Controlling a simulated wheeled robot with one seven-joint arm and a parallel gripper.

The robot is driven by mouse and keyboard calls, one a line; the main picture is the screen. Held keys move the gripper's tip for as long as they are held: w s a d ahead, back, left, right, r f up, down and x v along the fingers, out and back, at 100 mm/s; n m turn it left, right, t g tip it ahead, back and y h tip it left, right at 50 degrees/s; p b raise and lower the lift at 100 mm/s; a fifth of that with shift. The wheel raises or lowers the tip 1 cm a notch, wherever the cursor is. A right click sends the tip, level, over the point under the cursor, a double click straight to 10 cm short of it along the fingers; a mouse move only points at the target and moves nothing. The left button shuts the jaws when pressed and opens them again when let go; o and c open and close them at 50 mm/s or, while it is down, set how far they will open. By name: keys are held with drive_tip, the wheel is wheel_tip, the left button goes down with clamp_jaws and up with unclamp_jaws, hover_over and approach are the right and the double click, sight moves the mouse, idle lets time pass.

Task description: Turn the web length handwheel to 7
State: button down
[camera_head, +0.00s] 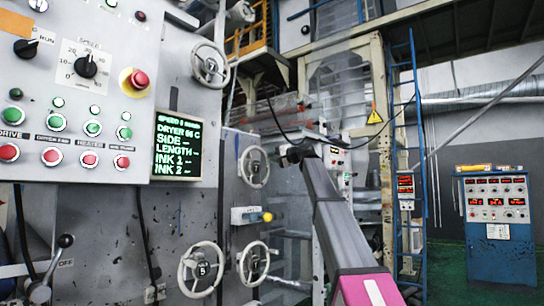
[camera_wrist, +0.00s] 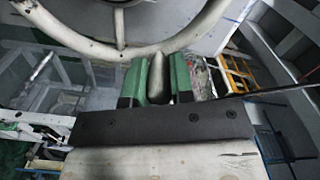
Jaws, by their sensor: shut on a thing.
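A pale handwheel (camera_head: 255,168) with a dark hub stands on the grey machine face, left of my gripper (camera_head: 288,158) in the head view. In the wrist view its curved rim (camera_wrist: 100,48) and a spoke fill the top. The green fingers of my gripper (camera_wrist: 157,78) are closed on a grey handle (camera_wrist: 157,70) at this rim. The number on the hub is too small to read. The green-lettered display (camera_head: 177,147) shows dashes beside LENGTH. I cannot tell from a label whether this wheel is the web length one.
Other handwheels stand at the top (camera_head: 210,65), lower left (camera_head: 200,268) and lower middle (camera_head: 254,263). A yellow-tipped knob (camera_head: 267,216) sticks out below the held wheel. A blue ladder (camera_head: 418,150) and blue cabinet (camera_head: 498,255) stand to the right.

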drive_tip(key=shift+w+d+f+m, duration=0.1)
drive_tip(key=shift+d+f+m, duration=0.05)
drive_tip(key=shift+f+m, duration=0.2)
idle(0.3)
drive_tip(key=c, duration=1)
unclamp_jaws()
drive_tip(key=v, duration=1)
drive_tip(key=shift+s+d, duration=0.3)
